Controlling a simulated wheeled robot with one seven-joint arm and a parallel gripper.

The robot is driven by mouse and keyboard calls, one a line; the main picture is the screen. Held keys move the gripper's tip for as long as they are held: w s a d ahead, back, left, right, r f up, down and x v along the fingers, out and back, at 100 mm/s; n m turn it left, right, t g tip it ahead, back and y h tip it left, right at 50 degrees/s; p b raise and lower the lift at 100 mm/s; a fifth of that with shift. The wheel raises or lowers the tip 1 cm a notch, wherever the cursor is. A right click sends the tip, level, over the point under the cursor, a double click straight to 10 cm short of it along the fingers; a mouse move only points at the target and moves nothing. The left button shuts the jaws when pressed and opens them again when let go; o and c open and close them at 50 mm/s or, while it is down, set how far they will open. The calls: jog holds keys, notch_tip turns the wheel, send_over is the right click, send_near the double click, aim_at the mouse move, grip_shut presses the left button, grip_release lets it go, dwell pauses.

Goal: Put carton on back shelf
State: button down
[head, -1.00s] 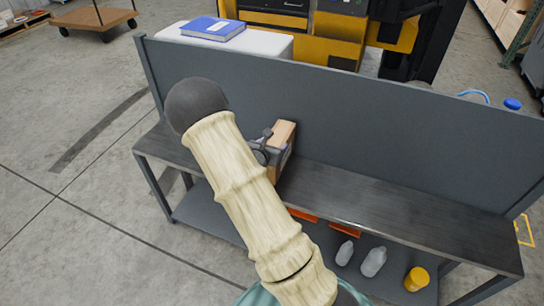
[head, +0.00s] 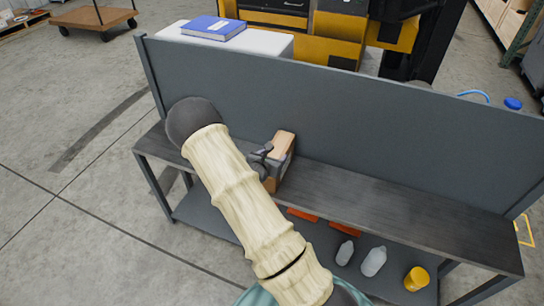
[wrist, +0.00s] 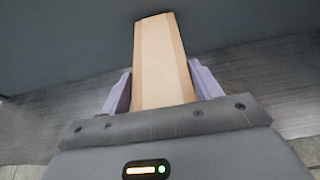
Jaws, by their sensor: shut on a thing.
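The carton (head: 284,145) is a small brown box with a paler tape strip. It is upright at the dark shelf top (head: 390,205), close to the grey back panel (head: 340,115). My gripper (head: 268,158) is shut on the carton from the near left side. In the wrist view the carton (wrist: 162,62) stands between the two purple-grey fingers (wrist: 160,92), with its far end towards the panel. My arm hides part of the carton's near side and the shelf around it. I cannot tell whether its base touches the shelf top.
The shelf top right of the carton is bare. A lower shelf holds two pale bottles (head: 373,262), a yellow tub (head: 416,279) and orange items (head: 345,229). Behind the panel are a blue book (head: 213,28) on a white surface and a yellow machine (head: 338,38).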

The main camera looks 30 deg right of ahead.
jog(key=shift+c, duration=1.6)
grip_release()
jog(key=shift+r, duration=0.1)
jog(key=v, duration=1.2)
